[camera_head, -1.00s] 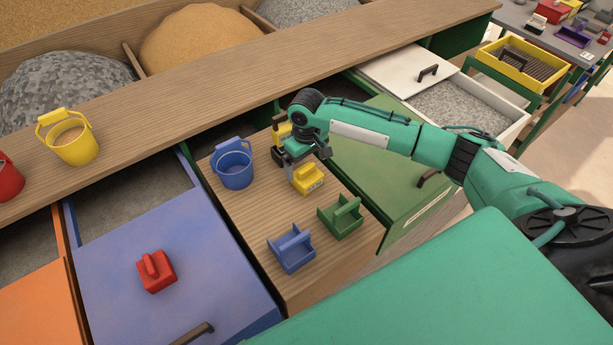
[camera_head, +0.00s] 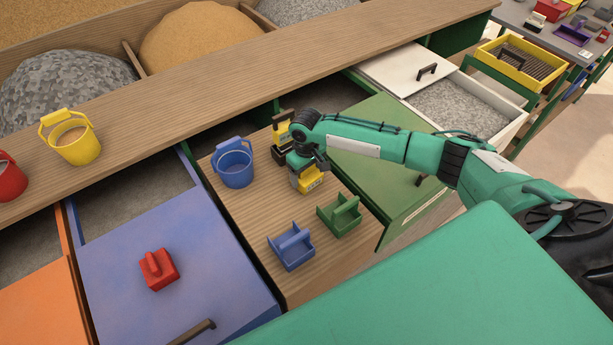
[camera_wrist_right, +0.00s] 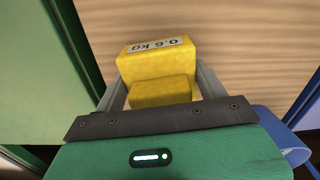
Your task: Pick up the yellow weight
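The yellow weight (camera_head: 310,181), marked 0.6 kg, sits on the wooden top beside the blue bucket. It also shows in the right wrist view (camera_wrist_right: 158,68). My right gripper (camera_head: 305,170) is down over the weight and hides part of it in the head view. In the right wrist view its two fingers (camera_wrist_right: 162,88) are spread, one on each side of the weight's handle. Whether they touch the handle is hard to tell. My left gripper is not in view.
The blue bucket (camera_head: 234,164) stands close left of the weight. A yellow and dark object (camera_head: 284,124) stands just behind. A green scoop (camera_head: 340,216) and a blue scoop (camera_head: 292,248) lie in front. A red block (camera_head: 158,270) is on the blue lid (camera_head: 190,255).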

